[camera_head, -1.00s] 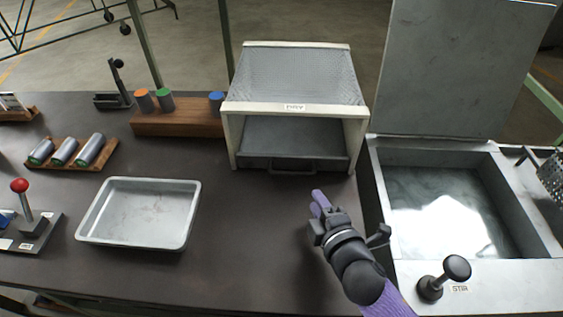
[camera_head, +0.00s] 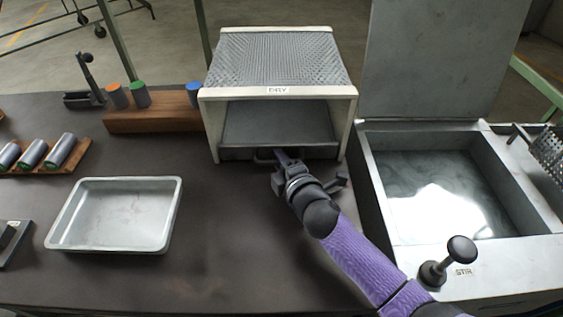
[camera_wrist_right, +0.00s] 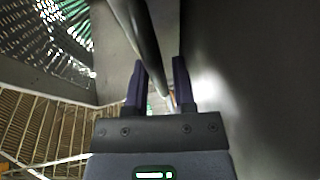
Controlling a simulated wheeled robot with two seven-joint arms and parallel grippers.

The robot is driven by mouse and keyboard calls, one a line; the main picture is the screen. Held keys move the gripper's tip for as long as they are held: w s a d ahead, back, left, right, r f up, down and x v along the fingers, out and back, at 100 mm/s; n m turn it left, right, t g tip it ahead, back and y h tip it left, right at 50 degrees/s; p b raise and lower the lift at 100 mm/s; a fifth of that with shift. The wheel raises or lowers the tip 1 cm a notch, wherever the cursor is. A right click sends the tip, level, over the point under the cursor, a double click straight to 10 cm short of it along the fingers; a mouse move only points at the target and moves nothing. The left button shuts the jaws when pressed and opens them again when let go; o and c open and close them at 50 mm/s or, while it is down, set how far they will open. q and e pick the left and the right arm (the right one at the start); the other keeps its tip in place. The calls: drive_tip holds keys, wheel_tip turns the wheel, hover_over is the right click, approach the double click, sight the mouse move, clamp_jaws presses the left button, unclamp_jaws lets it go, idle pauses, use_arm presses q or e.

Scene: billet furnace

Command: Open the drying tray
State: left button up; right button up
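The drying tray (camera_head: 236,154) is a dark grey drawer low in the open-fronted box labelled DRY (camera_head: 206,130). Its front looks flush with the box. A bar handle (camera_head: 262,158) runs along the tray front, and my right gripper hides part of it. My right gripper (camera_head: 280,160) is at the handle, reaching in from the lower right. In the right wrist view, its two dark fingers (camera_wrist_right: 160,85) are apart, and the handle bar (camera_wrist_right: 140,35) runs down between them. A gap shows beside the bar, so the gripper looks open. My left gripper is not in view.
A basin of liquid (camera_head: 440,200) with a raised lid and a STIR knob (camera_head: 461,249) stands right of the box. An empty metal pan (camera_head: 118,212) lies to the left. A wooden block (camera_head: 150,118) holds coloured-top cylinders. The table before the box is mostly clear.

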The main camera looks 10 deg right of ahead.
clamp_jaws()
idle(0.5)
idle(0.4)
idle(0.4)
